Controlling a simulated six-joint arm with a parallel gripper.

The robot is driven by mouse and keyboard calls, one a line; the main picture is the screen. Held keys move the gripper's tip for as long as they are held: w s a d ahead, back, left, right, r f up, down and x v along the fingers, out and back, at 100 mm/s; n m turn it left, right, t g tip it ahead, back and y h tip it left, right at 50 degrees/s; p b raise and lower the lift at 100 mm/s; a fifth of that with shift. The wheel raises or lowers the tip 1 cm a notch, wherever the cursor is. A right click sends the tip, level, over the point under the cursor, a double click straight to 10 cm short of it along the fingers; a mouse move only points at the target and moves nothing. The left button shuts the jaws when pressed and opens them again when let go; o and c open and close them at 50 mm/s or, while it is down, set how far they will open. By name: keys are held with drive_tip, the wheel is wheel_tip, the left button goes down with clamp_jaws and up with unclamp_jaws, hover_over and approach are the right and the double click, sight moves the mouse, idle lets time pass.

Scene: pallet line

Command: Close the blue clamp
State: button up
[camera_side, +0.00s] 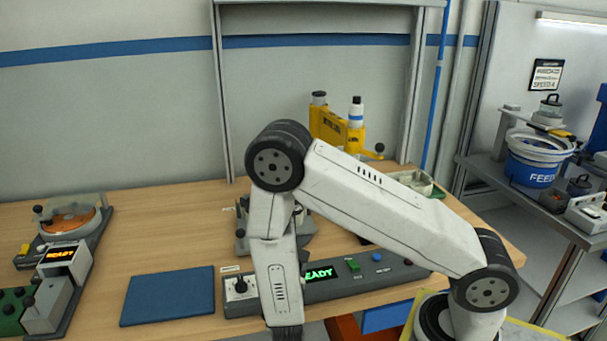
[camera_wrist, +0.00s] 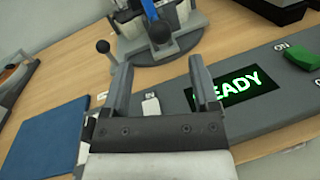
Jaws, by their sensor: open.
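The blue clamp shows at the top of the wrist view, with a blue lever (camera_wrist: 149,9) ending in a black knob (camera_wrist: 160,32) above a grey base (camera_wrist: 188,38). The frame edge cuts off its upper part, so I cannot tell its full position. In the side view, its grey fixture (camera_side: 243,243) is mostly hidden behind my arm. My gripper (camera_wrist: 161,68) is open and empty in the wrist view. Its fingers point toward the clamp, apart from the lever and knob. In the side view the fingers cannot be made out.
A control panel (camera_side: 340,285) with a green READY display (camera_wrist: 233,88) and a green button (camera_wrist: 304,57) lies right of my fingers. A black-knobbed stick (camera_wrist: 102,46) stands by my left finger. A blue mat (camera_side: 168,296) lies left. A yellow device (camera_side: 328,127) stands behind.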

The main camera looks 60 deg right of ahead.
drive_tip(key=shift+d, duration=0.15)
drive_tip(key=shift+x, duration=3.75)
drive_tip(key=shift+c, duration=0.2)
clamp_jaws()
